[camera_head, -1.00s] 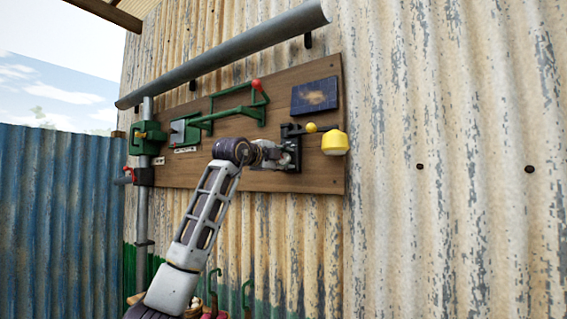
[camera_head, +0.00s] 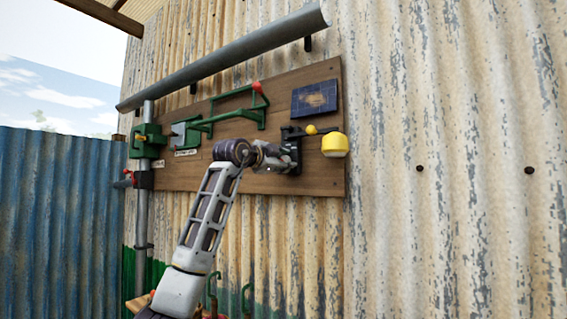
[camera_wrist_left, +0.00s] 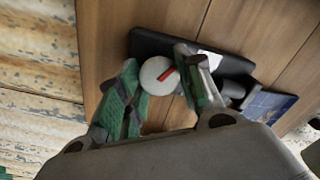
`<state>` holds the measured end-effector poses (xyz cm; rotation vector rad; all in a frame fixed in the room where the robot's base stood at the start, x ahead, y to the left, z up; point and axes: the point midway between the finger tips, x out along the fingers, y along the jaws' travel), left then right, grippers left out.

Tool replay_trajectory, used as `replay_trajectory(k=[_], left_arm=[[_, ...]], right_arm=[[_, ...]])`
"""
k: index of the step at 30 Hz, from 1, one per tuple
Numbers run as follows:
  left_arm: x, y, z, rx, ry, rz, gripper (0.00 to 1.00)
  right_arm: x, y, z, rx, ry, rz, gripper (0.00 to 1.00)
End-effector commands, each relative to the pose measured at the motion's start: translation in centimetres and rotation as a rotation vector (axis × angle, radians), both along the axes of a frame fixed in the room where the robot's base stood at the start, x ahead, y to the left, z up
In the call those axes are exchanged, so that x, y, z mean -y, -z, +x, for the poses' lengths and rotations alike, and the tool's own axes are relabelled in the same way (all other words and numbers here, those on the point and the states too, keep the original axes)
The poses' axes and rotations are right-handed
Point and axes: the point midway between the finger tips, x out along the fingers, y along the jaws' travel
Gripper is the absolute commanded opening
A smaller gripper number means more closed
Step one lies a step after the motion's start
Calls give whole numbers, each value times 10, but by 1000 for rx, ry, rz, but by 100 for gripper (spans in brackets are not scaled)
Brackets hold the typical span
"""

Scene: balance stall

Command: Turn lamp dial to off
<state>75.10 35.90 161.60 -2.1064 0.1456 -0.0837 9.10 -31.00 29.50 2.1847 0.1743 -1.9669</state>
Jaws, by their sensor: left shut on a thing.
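The lamp dial (camera_wrist_left: 158,76), a round white knob with a red pointer line, shows in the left wrist view against a black housing (camera_wrist_left: 150,43). My left gripper (camera_wrist_left: 160,82) has its green-padded fingers on either side of the dial and is shut on it. In the head view my left gripper (camera_head: 282,160) is at the lamp's black bracket (camera_head: 294,137), and the dial is hidden behind it. The yellow lamp (camera_head: 335,145) sits at the bracket's right, with a small yellow ball (camera_head: 311,130) beside it. My right gripper is not in view.
A wooden board (camera_head: 210,185) on the corrugated wall carries a dark blue panel (camera_head: 315,97) and a green lever frame with a red knob (camera_head: 257,87). A grey pipe (camera_head: 225,55) slopes above. The wall to the right is clear apart from small bolts.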

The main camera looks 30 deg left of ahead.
Motion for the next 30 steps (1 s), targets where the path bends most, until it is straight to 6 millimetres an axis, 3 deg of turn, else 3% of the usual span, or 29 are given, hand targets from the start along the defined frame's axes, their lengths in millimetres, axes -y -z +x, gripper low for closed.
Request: replay_trajectory(k=[5, 6, 11, 17, 21, 30], left_arm=[[1, 4, 2, -8, 2, 1, 12], [1, 4, 2, -8, 2, 1, 37], [1, 3, 1, -6, 1, 1, 57], [0, 1, 1, -3, 1, 1, 57], [0, 1, 0, -2, 0, 1, 57], [-2, 0, -11, -1, 1, 1, 57]], right_arm=[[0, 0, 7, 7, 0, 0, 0], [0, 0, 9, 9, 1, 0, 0], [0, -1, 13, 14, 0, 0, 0], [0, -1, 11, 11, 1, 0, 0], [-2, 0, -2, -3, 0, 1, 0], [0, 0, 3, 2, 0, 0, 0]])
